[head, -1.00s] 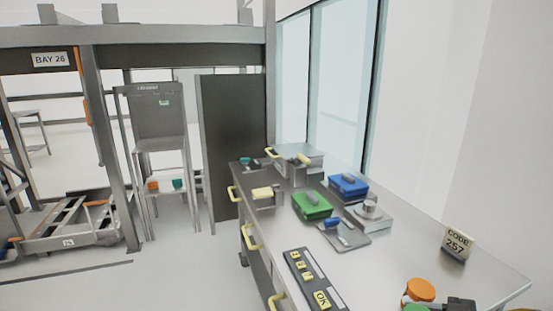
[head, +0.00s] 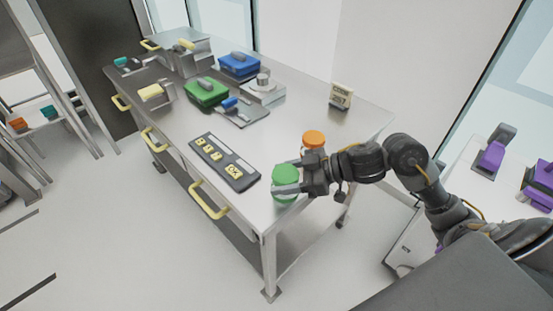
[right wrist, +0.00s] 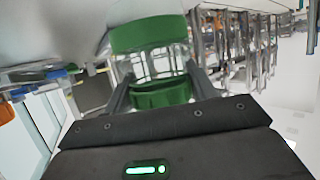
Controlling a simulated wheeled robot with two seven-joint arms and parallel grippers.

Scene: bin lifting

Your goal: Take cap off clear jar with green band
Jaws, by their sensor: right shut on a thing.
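The clear jar with a green band (right wrist: 160,95) stands at the table's near right corner, with a green cap (head: 285,174) on top. My right gripper (head: 287,188) comes at it from the right, roughly level, and is shut on the jar just below the cap. In the right wrist view, the gripper's fingers (right wrist: 158,72) lie on either side of the clear part, with the green cap (right wrist: 147,34) above. The finger contacts are small and partly hidden. My left gripper is not in view.
A jar with an orange cap (head: 313,138) stands close behind my right gripper. Green (head: 205,92) and blue (head: 239,65) boxes and a sign (head: 341,96) are farther back. The table edge is close to the jar.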

